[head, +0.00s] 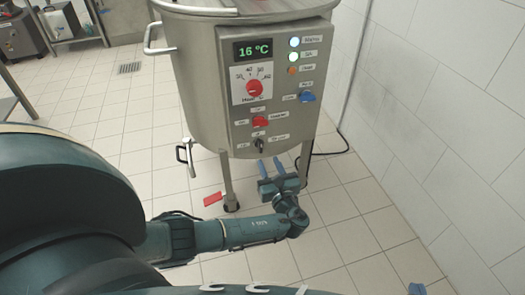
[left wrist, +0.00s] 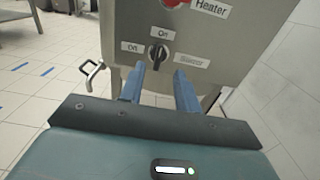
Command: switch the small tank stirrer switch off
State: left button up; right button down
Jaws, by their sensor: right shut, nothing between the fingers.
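The stirrer switch is a small black rotary knob (head: 259,144) low on the tank's control panel. In the left wrist view the knob (left wrist: 158,55) stands about upright, under the "On" label, with "Off" to its left and "Stirrer" to its right. My left gripper (head: 271,166) is below the panel, its blue fingers pointing up at it. In the left wrist view the fingers (left wrist: 156,78) are spread with nothing between them, below and either side of the knob, apparently apart from it. Only a blue piece of my right gripper (head: 416,288) shows at the bottom right edge.
The steel tank (head: 197,75) stands on legs. Above the stirrer switch are a red heater knob (head: 260,121), a blue knob (head: 307,97) and a red dial (head: 254,88). A drain valve (head: 185,155) sticks out left. A tiled wall (head: 440,90) bounds the right.

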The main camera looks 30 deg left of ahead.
aim_at(261, 146)
pick_arm(q)
jog(key=b+x, duration=0.1)
jog(key=x, duration=0.5)
jog(key=shift+f, duration=0.1)
jog(key=shift+w+a+b, duration=0.35)
jog(key=shift+w+a, duration=0.1)
jog(key=shift+a, duration=0.05)
pick_arm(e)
jog(key=shift+w+a+t+y, duration=0.25)
jog(key=shift+t+y, duration=0.15)
jog(key=shift+t, duration=0.3)
pick_arm(q)
jog(key=shift+c, duration=0.4)
grip_shut()
